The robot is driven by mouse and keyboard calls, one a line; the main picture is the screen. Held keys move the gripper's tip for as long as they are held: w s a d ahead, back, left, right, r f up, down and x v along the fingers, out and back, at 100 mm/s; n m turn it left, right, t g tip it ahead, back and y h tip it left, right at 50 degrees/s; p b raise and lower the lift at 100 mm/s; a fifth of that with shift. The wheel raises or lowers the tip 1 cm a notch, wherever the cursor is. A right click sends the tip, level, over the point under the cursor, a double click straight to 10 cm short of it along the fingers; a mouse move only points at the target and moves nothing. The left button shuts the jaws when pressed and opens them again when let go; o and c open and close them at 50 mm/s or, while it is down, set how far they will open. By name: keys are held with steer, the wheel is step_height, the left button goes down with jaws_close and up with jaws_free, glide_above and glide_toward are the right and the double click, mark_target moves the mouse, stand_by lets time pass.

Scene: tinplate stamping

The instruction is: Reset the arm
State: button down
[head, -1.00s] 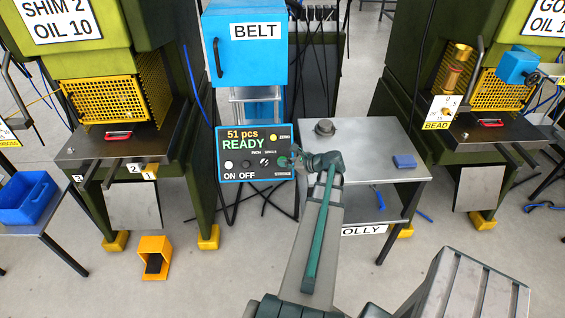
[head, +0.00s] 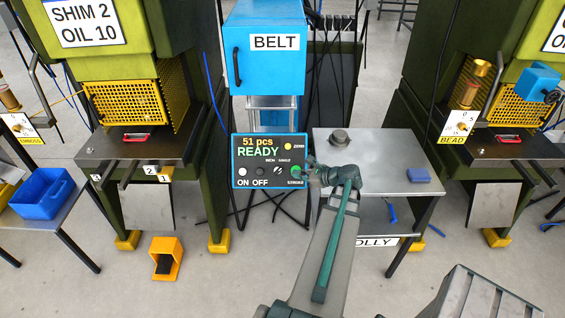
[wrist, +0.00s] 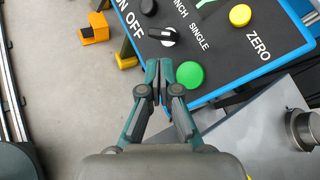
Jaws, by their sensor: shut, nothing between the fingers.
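My arm reaches up from the bottom of the head view toward a control panel (head: 270,161) that reads "51 pcs READY". My gripper (wrist: 161,84) is shut and empty in the wrist view, its fingertips over or near the panel's lower edge. They lie just left of the green STROKE button (wrist: 190,75). I cannot tell whether the fingertips touch the panel. A black rotary switch (wrist: 157,37) and a yellow ZERO button (wrist: 240,15) also sit on the panel. In the head view my gripper (head: 306,172) is small beside the panel's right end.
A steel table (head: 375,152) stands right of the panel, with a round metal piece (head: 339,137) and a blue block (head: 419,175) on it. Green presses flank the panel. A yellow foot pedal (head: 166,258) and a blue bin (head: 41,197) are at left. The blue BELT cabinet (head: 265,65) stands behind.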

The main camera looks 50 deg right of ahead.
steer(key=s+a+f+n+g+y, duration=0.2)
steer(key=a+f+n+g, duration=0.3)
steer(key=a+f+n, duration=0.55)
steer(key=s+a+f+n+g+y, duration=0.15)
steer(key=a+f+n+g, duration=0.5)
steer(key=a+f, duration=0.65)
steer(key=s+a+f+n+g+h, duration=0.1)
steer(key=s+a+f+n+g, duration=0.1)
steer(key=a, duration=0.6)
steer(key=s+a+f+n+g+h, duration=0.1)
steer(key=s+a+f+n+g, duration=0.2)
steer(key=s+a+n, duration=0.4)
steer(key=s+a+f+n+g+h+b, duration=0.1)
steer(key=s+a+f+n+g+h, duration=0.1)
steer(key=s+a, duration=0.6)
steer(key=shift+a+f+n+g, duration=0.45)
steer(key=shift+a+f+n, duration=0.9)
steer(key=shift+n, duration=0.25)
steer(key=shift+d, duration=0.1)
